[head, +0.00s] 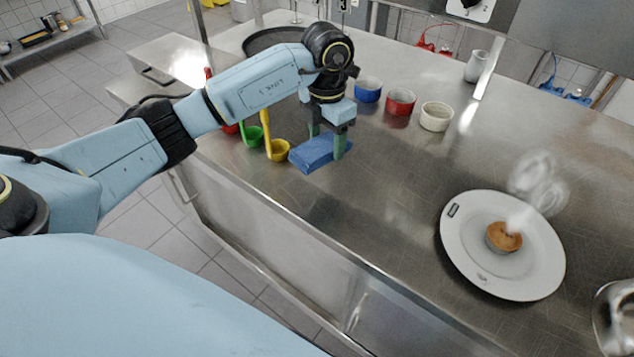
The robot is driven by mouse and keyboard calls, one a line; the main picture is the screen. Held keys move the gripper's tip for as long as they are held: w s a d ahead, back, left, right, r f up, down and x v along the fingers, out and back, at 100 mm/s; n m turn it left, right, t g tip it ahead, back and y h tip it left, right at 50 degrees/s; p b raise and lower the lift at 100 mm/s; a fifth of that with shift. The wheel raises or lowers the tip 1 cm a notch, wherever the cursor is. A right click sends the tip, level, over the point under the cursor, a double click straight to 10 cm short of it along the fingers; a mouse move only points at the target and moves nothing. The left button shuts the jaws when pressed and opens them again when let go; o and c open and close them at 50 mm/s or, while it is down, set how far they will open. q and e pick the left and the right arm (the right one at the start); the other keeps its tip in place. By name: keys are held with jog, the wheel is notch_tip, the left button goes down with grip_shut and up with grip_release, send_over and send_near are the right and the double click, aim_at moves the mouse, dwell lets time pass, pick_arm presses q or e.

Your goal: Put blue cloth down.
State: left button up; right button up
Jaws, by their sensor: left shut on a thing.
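The folded blue cloth (314,156) is at the counter's front edge, left of the middle in the head view. My left gripper (328,146) points down over it with its green fingertips around it. The fingers are shut on the cloth. The cloth is at or just above the metal surface; I cannot tell whether it touches. My right gripper is not in view.
Green and yellow ladles (276,150) lie just left of the cloth. Blue, red (400,101) and white (436,117) bowls stand behind. A white plate (462,252) with a muffin (503,237) is at the right. The counter between is clear.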

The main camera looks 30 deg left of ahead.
pick_arm(q)
jog(key=shift+a+f+n, duration=0.25)
jog(key=shift+a+n, duration=0.25)
jog(key=shift+n, duration=0.7)
send_over(321, 181)
jog(key=shift+n, duration=0.3)
notch_tip(321, 181, down, 5)
jog(key=shift+s+f, duration=0.1)
jog(key=shift+f, duration=2.45)
jog(key=o, duration=0.4)
jog(key=shift+f, duration=0.15)
jog(key=o, duration=0.5)
